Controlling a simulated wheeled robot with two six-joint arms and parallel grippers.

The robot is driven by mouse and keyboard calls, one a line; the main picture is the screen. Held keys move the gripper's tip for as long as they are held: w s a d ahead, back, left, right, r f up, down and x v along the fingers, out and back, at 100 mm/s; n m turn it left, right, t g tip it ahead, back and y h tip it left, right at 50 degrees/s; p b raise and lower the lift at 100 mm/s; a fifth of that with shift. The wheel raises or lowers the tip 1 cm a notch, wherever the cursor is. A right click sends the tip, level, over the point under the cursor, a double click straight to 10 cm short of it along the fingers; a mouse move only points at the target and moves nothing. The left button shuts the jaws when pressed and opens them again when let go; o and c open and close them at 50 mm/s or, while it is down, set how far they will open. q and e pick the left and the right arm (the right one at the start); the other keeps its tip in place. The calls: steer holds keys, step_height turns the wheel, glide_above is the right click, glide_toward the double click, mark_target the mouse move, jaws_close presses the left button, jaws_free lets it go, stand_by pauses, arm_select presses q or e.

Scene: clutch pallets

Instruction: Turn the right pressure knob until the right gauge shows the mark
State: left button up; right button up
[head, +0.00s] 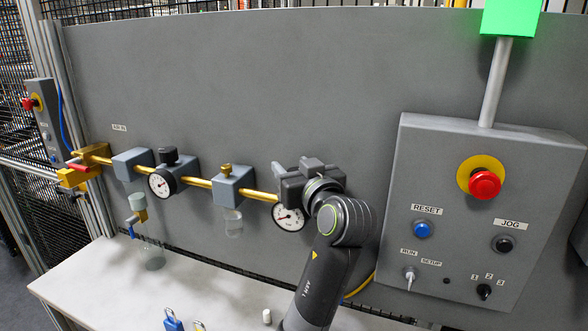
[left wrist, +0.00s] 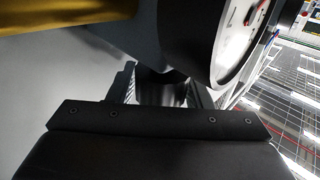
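The right gauge (head: 289,218) has a white dial with a dark needle and a red mark; its exact reading is too small to tell. It also shows in part, cut off at the top, in the left wrist view (left wrist: 236,38). My left gripper (head: 310,166) is at the right regulator, above the gauge, and covers most of it. In the left wrist view, the dark right pressure knob (left wrist: 160,90) stands between the fingers of my left gripper (left wrist: 163,92), which flank it closely with no clear gap. My right gripper is not in view.
The left regulator has a black knob (head: 168,156) and its own gauge (head: 162,183). A control box (head: 450,150) stands at right. A white bench (head: 110,285) holds padlocks (head: 173,321) at its front.

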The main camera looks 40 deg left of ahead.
arm_select(q)
steer(key=shift+o, duration=1.2)
steer(key=shift+f, duration=0.1)
steer(key=shift+s+d+f+b, duration=0.1)
steer(key=shift+s+d+b, duration=0.2)
steer(key=shift+d, duration=0.25)
steer(key=b+v, duration=1.6)
steer(key=b, duration=0.3)
